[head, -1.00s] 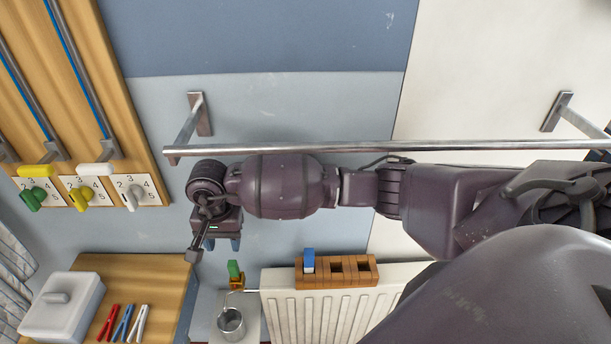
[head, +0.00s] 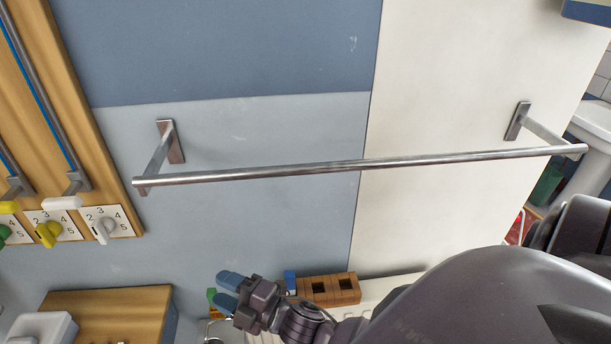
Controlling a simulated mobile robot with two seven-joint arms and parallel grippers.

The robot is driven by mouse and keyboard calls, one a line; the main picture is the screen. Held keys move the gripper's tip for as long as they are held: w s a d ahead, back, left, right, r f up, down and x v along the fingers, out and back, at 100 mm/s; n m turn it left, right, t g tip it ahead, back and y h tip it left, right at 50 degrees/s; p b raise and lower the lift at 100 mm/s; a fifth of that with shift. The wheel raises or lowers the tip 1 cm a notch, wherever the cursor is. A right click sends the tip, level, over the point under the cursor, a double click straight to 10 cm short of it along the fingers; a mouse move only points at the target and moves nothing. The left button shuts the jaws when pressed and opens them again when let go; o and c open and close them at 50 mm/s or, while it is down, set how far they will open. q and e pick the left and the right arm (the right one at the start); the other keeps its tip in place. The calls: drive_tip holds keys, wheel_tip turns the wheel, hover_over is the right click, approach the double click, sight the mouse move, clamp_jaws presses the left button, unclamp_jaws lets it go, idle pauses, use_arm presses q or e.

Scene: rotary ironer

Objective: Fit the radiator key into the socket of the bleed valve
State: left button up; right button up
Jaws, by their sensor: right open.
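A small green piece (head: 211,295) shows just left of the fingertips, above a brass-coloured fitting (head: 215,312) that looks like the bleed valve. The gripper partly hides both. A blue piece (head: 290,281) stands at the left end of a wooden block (head: 347,290) with square holes, right of the gripper. I cannot tell whether the green or the blue piece is the radiator key. The valve's socket is not visible. My left gripper is not in view.
A metal rail (head: 350,164) on two brackets crosses the wall above. The white radiator (head: 380,292) is mostly hidden by my arm. A wooden board with numbered dials (head: 104,226) is at left, a wooden cabinet (head: 110,303) with a white box (head: 42,328) below it.

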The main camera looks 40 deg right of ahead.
drive_tip(key=s+d+f+m+g+h, duration=0.6)
drive_tip(key=s+d+f+m, duration=0.5)
drive_tip(key=m, duration=0.6)
wheel_tip(320, 180, down, 2)
drive_tip(key=shift+s+d+f+h, duration=0.2)
drive_tip(key=shift+s+d+h, duration=0.1)
drive_tip(key=shift+s+h, duration=0.75)
drive_tip(key=shift+w+r, duration=0.1)
drive_tip(key=shift+w, duration=0.15)
drive_tip(key=shift+c, duration=0.4)
